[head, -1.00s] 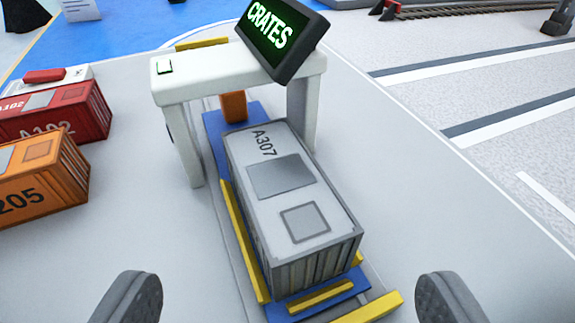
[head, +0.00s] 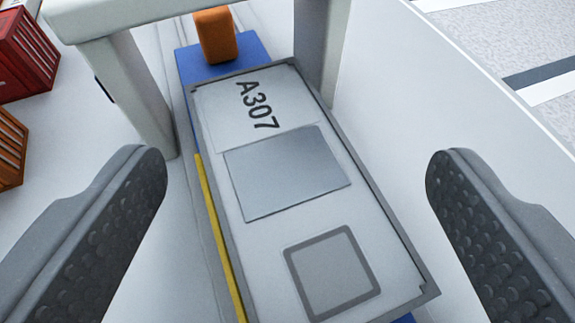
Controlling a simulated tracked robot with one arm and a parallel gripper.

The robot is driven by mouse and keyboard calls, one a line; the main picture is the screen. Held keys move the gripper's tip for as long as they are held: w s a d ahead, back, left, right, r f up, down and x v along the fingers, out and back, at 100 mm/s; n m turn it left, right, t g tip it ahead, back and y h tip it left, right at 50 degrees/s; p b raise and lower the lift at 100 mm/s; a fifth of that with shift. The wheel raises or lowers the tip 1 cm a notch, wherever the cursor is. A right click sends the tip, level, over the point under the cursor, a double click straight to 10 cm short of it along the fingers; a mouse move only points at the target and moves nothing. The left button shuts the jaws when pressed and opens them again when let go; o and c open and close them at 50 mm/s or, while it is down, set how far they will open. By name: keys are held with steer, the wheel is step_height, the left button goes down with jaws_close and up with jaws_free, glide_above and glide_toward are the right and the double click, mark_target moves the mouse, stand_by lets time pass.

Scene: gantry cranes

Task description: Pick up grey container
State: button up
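The grey container (head: 286,180), marked A307 on its top, lies on a blue carrier (head: 187,62) with a yellow side rail (head: 221,240). Its far end is at the white gantry and its near end runs toward the bottom of the view. My gripper (head: 296,178) is open and empty. One finger is left of the container and the other right of it, with a gap on both sides. I cannot tell whether the fingertips are above its top or level with it.
The white gantry (head: 142,90) stands over the carrier's far end, its legs on both sides. An orange block (head: 215,36) stands on the carrier beyond the container. A red container (head: 22,55) and an orange container (head: 8,148) are at the left edge. The floor at right is clear.

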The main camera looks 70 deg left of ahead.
steer(key=c, duration=1.4)
steer(key=shift+s+f, duration=0.1)
steer(key=shift+f, duration=0.1)
jaws_close()
steer(key=shift+r, duration=0.2)
